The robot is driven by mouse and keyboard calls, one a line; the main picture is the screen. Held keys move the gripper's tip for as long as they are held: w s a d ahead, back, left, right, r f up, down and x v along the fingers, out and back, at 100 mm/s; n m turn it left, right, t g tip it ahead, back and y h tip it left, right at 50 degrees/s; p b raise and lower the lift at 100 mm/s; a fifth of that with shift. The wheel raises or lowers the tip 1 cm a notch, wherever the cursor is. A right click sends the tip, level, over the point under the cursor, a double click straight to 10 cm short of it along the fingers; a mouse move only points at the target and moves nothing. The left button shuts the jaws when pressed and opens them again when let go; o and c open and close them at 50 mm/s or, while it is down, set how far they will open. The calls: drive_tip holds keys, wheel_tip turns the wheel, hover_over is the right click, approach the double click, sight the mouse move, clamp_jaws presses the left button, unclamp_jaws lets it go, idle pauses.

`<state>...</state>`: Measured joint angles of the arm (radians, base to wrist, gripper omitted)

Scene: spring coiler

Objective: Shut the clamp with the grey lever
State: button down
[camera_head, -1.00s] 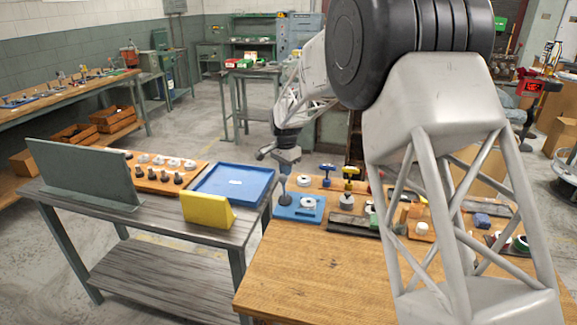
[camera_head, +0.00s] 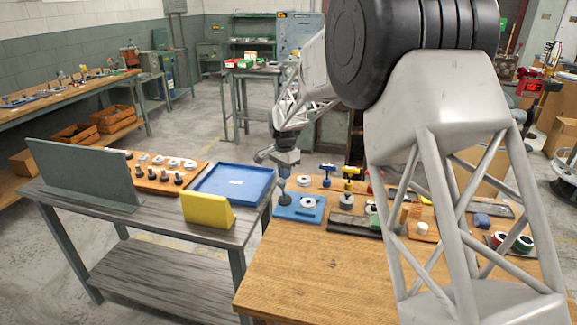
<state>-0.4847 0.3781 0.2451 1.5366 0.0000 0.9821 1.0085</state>
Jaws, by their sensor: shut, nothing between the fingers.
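My gripper (camera_head: 284,172) is small in this view. It points down at the left back corner of the wooden bench, just above a blue plate (camera_head: 290,212). Its fingers look closed and hold nothing. A dark grey upright lever (camera_head: 284,199) with a wide base stands on the left of this plate, right under the gripper. I cannot tell whether they touch. A pale ring-shaped part (camera_head: 308,202) sits beside it on the plate. I cannot clearly make out the clamp's jaw or whether it is shut.
Blue (camera_head: 327,170) and yellow (camera_head: 350,172) T-handles stand to the right of the plate. My arm hides part of the bench's right side. A side table at left holds a blue tray (camera_head: 222,201) and a yellow block (camera_head: 206,209). The wooden bench's front (camera_head: 300,270) is clear.

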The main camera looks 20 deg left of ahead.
drive_tip(key=shift+w, duration=0.2)
drive_tip(key=shift+w, duration=0.35)
drive_tip(key=shift+r, duration=0.1)
wheel_tip(320, 180, up, 7)
drive_tip(key=shift+r, duration=0.15)
idle(1.0)
idle(0.5)
